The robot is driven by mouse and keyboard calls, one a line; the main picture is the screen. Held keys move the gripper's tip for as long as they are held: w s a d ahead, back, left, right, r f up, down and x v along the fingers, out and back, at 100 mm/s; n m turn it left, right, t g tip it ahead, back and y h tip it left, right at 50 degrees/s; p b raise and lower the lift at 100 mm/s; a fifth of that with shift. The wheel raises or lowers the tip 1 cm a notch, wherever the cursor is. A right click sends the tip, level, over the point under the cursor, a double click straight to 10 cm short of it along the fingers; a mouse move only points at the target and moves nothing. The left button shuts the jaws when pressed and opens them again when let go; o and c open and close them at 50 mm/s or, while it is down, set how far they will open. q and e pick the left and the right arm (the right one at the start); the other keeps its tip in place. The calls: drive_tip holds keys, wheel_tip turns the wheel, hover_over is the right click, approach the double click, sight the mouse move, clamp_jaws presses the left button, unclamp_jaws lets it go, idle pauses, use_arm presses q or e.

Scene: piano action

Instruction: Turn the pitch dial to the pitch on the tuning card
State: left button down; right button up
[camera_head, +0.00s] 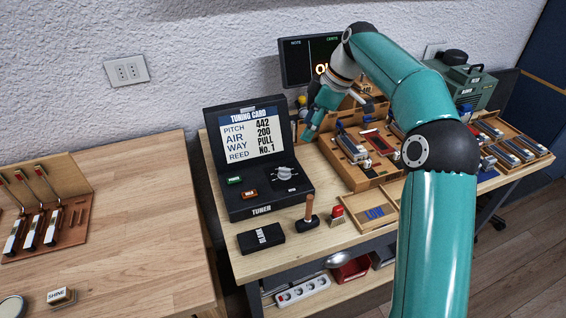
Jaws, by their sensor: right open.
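The tuning card (252,138) stands in the raised lid of the black tuner case (262,209). It reads pitch 442, air 200, way pull, reed No. 1. The pale pitch dial (285,173) sits on the case's panel, right of a green button (234,180) and an orange-red button (250,193). I cannot read the dial's setting. My right gripper (309,135) is open, pointing down behind and to the right of the dial, apart from it. My left gripper is out of view.
A dark display (296,62) stands behind, partly hidden by my right arm. A wooden parts tray (358,178) lies right of the tuner. A black block (261,238), a wooden-handled tool (306,221) and a red-topped piece (337,214) lie in front. A wooden bench (135,215) stands left.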

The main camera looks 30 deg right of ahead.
sight(285, 169)
drive_tip(key=x, duration=1.5)
drive_tip(key=shift+f+b, duration=0.25)
drive_tip(key=shift+b, duration=0.05)
drive_tip(key=shift+s, duration=0.1)
drive_tip(key=shift+c, duration=0.4)
clamp_jaws()
